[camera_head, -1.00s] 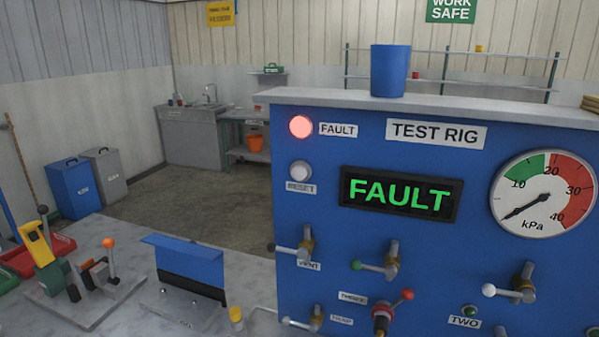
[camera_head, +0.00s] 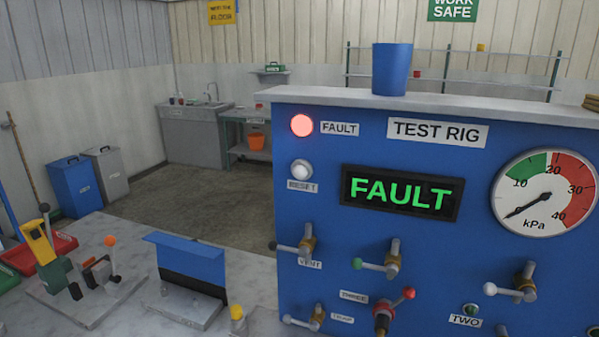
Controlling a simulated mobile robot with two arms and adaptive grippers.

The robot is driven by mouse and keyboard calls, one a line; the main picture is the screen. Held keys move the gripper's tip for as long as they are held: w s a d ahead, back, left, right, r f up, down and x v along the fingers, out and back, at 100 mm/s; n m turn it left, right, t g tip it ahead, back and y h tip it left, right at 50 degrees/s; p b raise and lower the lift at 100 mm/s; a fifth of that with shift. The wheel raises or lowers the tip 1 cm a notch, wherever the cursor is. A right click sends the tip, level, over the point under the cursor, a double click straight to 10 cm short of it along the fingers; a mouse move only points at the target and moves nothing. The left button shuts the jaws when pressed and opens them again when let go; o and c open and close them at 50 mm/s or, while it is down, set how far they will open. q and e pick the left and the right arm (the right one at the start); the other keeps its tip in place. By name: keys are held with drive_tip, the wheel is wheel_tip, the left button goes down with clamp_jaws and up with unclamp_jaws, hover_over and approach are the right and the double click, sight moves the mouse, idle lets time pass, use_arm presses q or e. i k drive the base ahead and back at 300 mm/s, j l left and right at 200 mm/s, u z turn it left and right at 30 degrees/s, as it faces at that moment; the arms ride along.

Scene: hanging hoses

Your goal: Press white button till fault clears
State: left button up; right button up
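The white button (camera_head: 301,170) sits on the left part of the blue test rig panel (camera_head: 330,240), above a label that appears to read RESET. Above it the red fault lamp (camera_head: 302,126) is lit, beside a FAULT label (camera_head: 340,128). The dark display (camera_head: 401,193) shows FAULT in green letters. The pressure gauge (camera_head: 543,194) in kPa has its needle pointing to the lower left, below the 10 mark. Neither of my grippers is in view, and nothing touches the button.
Several valve levers stick out of the lower panel, such as one with a green knob (camera_head: 380,262) and one with a red knob (camera_head: 390,308). A blue cup (camera_head: 391,69) stands on top of the rig. A blue angled stand (camera_head: 188,272) is on the bench to the left.

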sight(301, 171)
drive_tip(key=k+l+z, duration=0.25)
drive_tip(key=l, duration=0.4)
drive_tip(key=k+l+z, duration=0.1)
drive_tip(key=k+l, duration=0.15)
drive_tip(key=l, duration=0.1)
